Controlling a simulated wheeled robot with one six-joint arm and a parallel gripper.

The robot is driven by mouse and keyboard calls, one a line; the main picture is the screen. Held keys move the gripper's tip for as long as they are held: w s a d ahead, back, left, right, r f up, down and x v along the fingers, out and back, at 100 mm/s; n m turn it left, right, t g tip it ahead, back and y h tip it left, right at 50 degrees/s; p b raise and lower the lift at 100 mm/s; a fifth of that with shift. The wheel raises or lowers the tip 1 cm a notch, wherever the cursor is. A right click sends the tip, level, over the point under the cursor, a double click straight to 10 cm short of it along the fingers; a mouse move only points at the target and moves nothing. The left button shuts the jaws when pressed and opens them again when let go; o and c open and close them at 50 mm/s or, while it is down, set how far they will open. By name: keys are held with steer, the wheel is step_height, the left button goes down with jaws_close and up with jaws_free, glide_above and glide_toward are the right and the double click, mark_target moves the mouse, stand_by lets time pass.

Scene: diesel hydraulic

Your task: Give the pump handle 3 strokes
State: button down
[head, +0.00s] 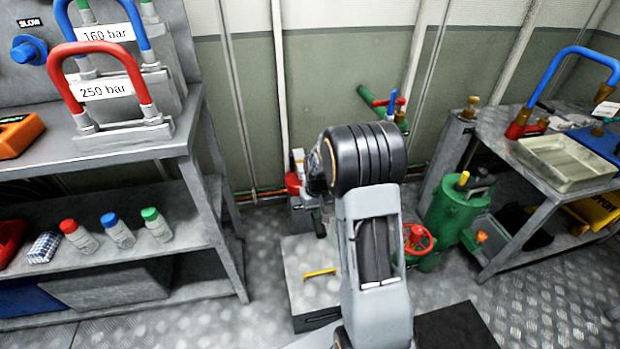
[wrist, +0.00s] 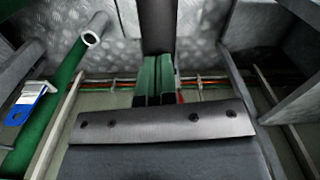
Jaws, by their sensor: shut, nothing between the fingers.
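A green tube with an open end (head: 381,105) stands out near the back wall in the head view, just beyond my arm. It may be the pump handle, but I cannot tell for sure. In the wrist view, a green tube (wrist: 66,88) with a pale open end runs along the left side, apart from my gripper. My gripper (wrist: 156,82) shows there with its two fingers together and empty. A dark vertical bar (wrist: 158,26) stands beyond the fingertips; I cannot tell whether they touch. In the head view my own arm hides the gripper.
A blue lever (head: 393,101) is beside the tube. A green cylinder (head: 457,207) and red handwheel (head: 418,239) stand right of my arm. A shelf bench (head: 155,150) with bottles is left, a workbench (head: 485,125) with a tray (head: 566,161) right. Floor is open at front left.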

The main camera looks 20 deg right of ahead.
step_height(320, 180, up, 13)
steer(key=p, duration=1)
steer(key=shift+w+r, duration=0.2)
steer(key=shift+w, duration=0.05)
stand_by(0.5)
steer(key=shift+s+a+f+b, duration=0.1)
steer(key=shift+s+f+b, duration=0.1)
steer(key=shift+f+b, duration=2)
steer(key=shift+s+d+f+b, duration=0.15)
steer(key=shift+f+b, duration=1.05)
steer(key=shift+f, duration=1.95)
steer(key=shift+s+a+f+b, duration=0.15)
steer(key=shift+s+f+b, duration=0.1)
steer(key=shift+f+b, duration=1.95)
step_height(320, 180, up, 15)
steer(key=w+p, duration=0.1)
steer(key=p, duration=1.2)
steer(key=shift+p, duration=0.3)
steer(key=shift+w, duration=0.1)
